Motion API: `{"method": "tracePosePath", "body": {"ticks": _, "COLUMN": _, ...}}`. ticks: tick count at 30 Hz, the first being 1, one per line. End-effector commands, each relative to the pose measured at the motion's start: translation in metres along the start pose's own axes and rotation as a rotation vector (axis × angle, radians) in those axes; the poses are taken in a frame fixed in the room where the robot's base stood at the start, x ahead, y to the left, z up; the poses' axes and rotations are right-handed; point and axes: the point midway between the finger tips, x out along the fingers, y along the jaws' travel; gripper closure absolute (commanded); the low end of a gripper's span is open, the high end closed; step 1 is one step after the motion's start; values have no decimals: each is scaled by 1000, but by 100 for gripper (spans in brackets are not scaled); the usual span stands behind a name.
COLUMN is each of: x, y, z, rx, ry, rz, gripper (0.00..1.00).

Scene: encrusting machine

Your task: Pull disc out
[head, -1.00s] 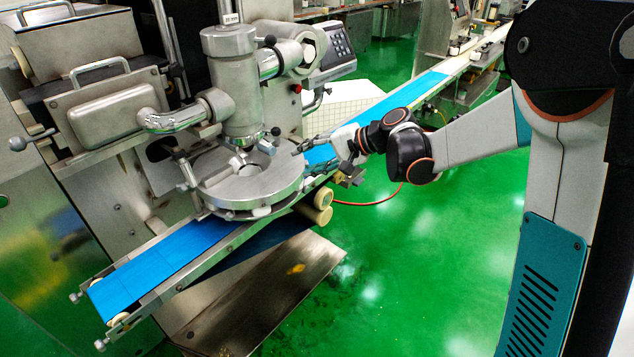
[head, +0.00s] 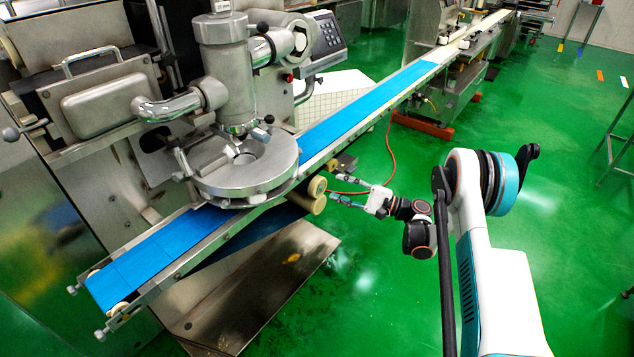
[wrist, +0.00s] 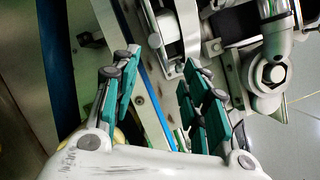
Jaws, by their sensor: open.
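The round steel disc (head: 275,176) lies flat under the upright cylinder of the encrusting machine, above the blue belt. My gripper (head: 337,188) is to the right of the disc, apart from it, beside the belt's outer edge and rollers. In the wrist view my gripper (wrist: 160,62) shows its two green-padded fingers spread apart with nothing held between them. Machine frame parts and a strip of blue belt show beyond the fingers. I cannot make out the disc clearly in the wrist view.
The blue conveyor belt (head: 150,255) runs diagonally under the disc. Cream rollers (head: 316,187) and a steel tray (head: 270,280) sit beside and below it. A keypad panel (head: 326,36) is behind. A red hose (head: 390,150) lies near my gripper. Green floor at right is open.

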Motion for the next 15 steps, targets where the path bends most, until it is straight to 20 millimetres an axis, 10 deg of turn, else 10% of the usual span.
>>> {"method": "tracePosePath", "body": {"ticks": 15, "x": 16, "y": 23, "z": -4, "rx": 34, "ry": -51, "rz": -55, "gripper": 59}}
